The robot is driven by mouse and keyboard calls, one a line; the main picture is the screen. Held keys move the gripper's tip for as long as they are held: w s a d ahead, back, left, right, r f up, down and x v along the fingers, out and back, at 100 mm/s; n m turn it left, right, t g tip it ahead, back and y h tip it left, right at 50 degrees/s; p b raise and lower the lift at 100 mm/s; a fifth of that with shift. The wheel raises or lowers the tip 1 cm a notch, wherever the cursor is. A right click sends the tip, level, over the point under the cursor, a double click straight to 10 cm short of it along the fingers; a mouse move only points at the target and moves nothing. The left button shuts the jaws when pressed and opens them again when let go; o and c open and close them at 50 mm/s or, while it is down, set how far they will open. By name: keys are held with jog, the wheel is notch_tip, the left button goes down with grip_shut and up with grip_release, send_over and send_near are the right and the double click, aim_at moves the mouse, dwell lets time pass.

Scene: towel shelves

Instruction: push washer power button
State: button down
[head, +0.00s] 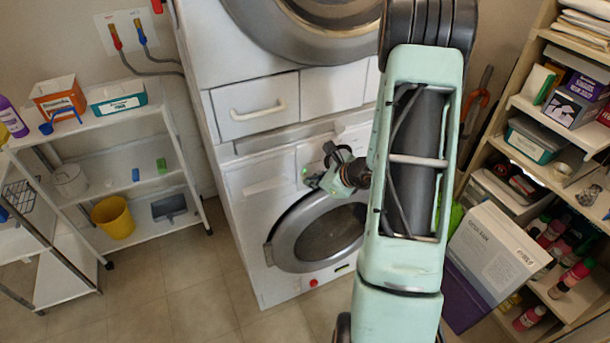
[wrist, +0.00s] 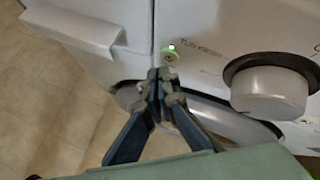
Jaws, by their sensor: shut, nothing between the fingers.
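The washer (head: 255,195) is the lower white machine of a stack, with a round grey door (head: 290,245). In the wrist view its panel shows a small power button (wrist: 169,56) with a lit green light just above it. A large dial (wrist: 268,92) is to the right of the button. My gripper (wrist: 160,74) is shut and empty, its fingertips just below the button in the picture. I cannot tell whether they touch the panel. In the head view my gripper (head: 325,180) is in front of the washer's panel, partly hidden by my arm.
A second machine (head: 320,30) stands above, with a handled drawer (head: 250,105) between. A white shelf (head: 110,160) with a yellow bucket (head: 113,216) is on the left. Full wooden shelves (head: 548,110) and a white box (head: 495,250) are on the right. The floor at front left is clear.

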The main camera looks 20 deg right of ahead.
jog(key=shift+w, duration=0.1)
dwell(0.4)
jog(key=shift+w+b, duration=0.3)
jog(key=shift+w, duration=0.05)
jog(key=shift+w, duration=0.2)
dwell(0.4)
jog(key=shift+s, duration=0.1)
jog(key=shift+s+b, duration=0.5)
jog(key=shift+s, duration=0.05)
jog(key=shift+s, duration=0.1)
jog(key=s+b, duration=0.2)
jog(key=s, duration=0.3)
jog(key=shift+s+d, duration=0.1)
jog(key=shift+s, duration=0.3)
